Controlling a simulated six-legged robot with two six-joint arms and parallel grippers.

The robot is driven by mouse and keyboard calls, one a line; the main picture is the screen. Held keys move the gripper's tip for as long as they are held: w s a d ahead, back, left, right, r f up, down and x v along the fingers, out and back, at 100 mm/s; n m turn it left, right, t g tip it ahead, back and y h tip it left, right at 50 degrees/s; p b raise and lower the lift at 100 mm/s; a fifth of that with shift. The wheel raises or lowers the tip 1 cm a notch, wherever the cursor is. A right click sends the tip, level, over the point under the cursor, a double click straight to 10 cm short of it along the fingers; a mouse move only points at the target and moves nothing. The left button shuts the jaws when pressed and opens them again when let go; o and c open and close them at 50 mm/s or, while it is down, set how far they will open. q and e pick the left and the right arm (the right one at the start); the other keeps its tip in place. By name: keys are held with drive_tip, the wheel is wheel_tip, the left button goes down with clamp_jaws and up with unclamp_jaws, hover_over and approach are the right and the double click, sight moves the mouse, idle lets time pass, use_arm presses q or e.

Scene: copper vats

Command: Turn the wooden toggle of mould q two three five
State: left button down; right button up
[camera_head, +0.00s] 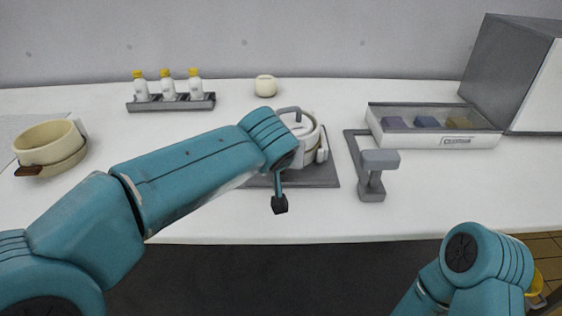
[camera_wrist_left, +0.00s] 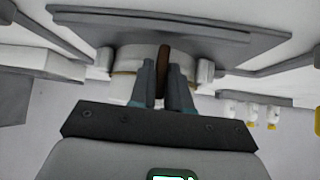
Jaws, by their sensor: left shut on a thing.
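A round white mould (camera_head: 309,132) with a grey bracket over its top stands on a grey base plate (camera_head: 318,176), partly behind my left arm. In the left wrist view, the mould (camera_wrist_left: 126,62) appears upside down under the plate. A brown wooden toggle (camera_wrist_left: 164,58) stands out from its side. My left gripper (camera_wrist_left: 162,68) is shut on the toggle, one finger on each side. In the head view, my left arm hides the toggle and the fingers. No mould number can be read. My right arm shows at the lower right; its gripper is out of view.
A grey stand (camera_head: 373,175) and a lidded tray (camera_head: 415,138) are to the right. A bottle rack (camera_head: 185,104), a cream pot (camera_head: 265,86) and a cream bowl (camera_head: 47,139) stand around. The front right is clear.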

use_arm(q)
drive_tip(key=shift+f, duration=0.1)
idle(0.4)
drive_tip(key=c, duration=1.2)
unclamp_jaws()
drive_tip(key=shift+o, duration=0.2)
drive_tip(key=p+v, duration=0.2)
drive_tip(key=v, duration=1.4)
drive_tip(key=shift+s, duration=0.2)
drive_tip(key=shift+d, duration=0.1)
